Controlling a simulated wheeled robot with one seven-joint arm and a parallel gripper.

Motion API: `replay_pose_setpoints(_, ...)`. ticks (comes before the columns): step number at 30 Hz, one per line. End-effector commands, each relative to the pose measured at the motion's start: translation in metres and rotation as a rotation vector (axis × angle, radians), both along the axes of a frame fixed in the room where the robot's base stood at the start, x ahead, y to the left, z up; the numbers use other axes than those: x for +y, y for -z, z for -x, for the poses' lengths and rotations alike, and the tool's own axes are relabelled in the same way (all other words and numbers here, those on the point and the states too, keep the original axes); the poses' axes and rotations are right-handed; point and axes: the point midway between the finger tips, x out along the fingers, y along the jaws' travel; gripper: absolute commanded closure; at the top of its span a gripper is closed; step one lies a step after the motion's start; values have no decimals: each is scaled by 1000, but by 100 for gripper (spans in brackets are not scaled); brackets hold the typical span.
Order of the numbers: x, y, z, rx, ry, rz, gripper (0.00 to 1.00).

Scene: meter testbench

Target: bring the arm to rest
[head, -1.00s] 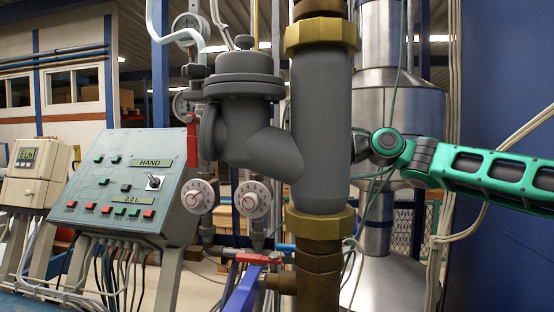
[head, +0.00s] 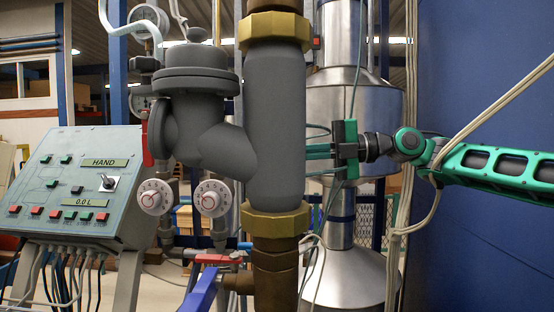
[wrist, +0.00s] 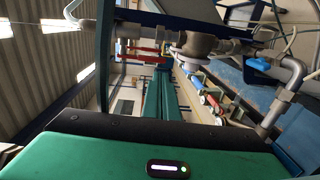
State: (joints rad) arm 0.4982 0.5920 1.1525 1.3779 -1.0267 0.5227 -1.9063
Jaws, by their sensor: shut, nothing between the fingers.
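My gripper (head: 320,152) is right of the thick grey vertical pipe body (head: 274,125) in the head view. Its green fingers point left, and their tips pass out of sight behind the pipe body. My green arm stretches away to the right in front of a blue wall. In the wrist view my gripper (wrist: 160,88) shows as green fingers close together, with nothing held between them. Whether the fingers touch the pipe cannot be told.
A control panel (head: 80,185) with switches stands at the left. Two round dials (head: 212,198) and a blue-handled valve (head: 203,290) sit low by the pipe. A shiny metal vessel (head: 385,120) stands behind my gripper. Loose cables (head: 409,200) hang near my arm.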

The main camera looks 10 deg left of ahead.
Motion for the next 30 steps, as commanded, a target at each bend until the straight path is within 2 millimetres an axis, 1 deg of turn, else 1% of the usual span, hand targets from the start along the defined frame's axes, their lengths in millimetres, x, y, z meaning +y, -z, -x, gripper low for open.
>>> replay_pose_setpoints(2, -2, 4, 0, 8, 4, 12, 100)
replay_pose_setpoints(5, 3, 25, -1, 66, 32, 82, 100)
replay_pose_setpoints(8, 7, 69, -5, 191, 111, 225, 100)
replay_pose_setpoints(9, 4, 93, -8, 260, 161, 297, 100)
replay_pose_setpoints(11, -5, 129, -12, 372, 253, 405, 100)
replay_pose_setpoints(12, -15, 153, -15, 448, 324, 474, 100)
replay_pose_setpoints(13, -25, 169, -17, 506, 381, 520, 100)
replay_pose_setpoints(14, -36, 185, -18, 563, 440, 564, 100)
replay_pose_setpoints(15, -51, 205, -19, 637, 522, 616, 100)
replay_pose_setpoints(17, -80, 231, -19, 749, 653, 682, 100)
replay_pose_setpoints(18, -101, 246, -18, 822, 743, 716, 100)
replay_pose_setpoints(20, -133, 265, -14, 929, 880, 754, 100)
replay_pose_setpoints(21, -156, 276, -11, 1000, 974, 770, 100)
replay_pose_setpoints(23, -191, 289, -2, 1104, 1114, 781, 100)
replay_pose_setpoints(24, -214, 297, 5, 1172, 1208, 780, 100)
replay_pose_setpoints(26, -249, 306, 17, 1275, 1348, 765, 100)
replay_pose_setpoints(27, -271, 311, 27, 1342, 1440, 746, 100)
replay_pose_setpoints(29, -305, 318, 45, 1443, 1577, 708, 100)
replay_pose_setpoints(30, -327, 322, 57, 1510, 1667, 672, 100)
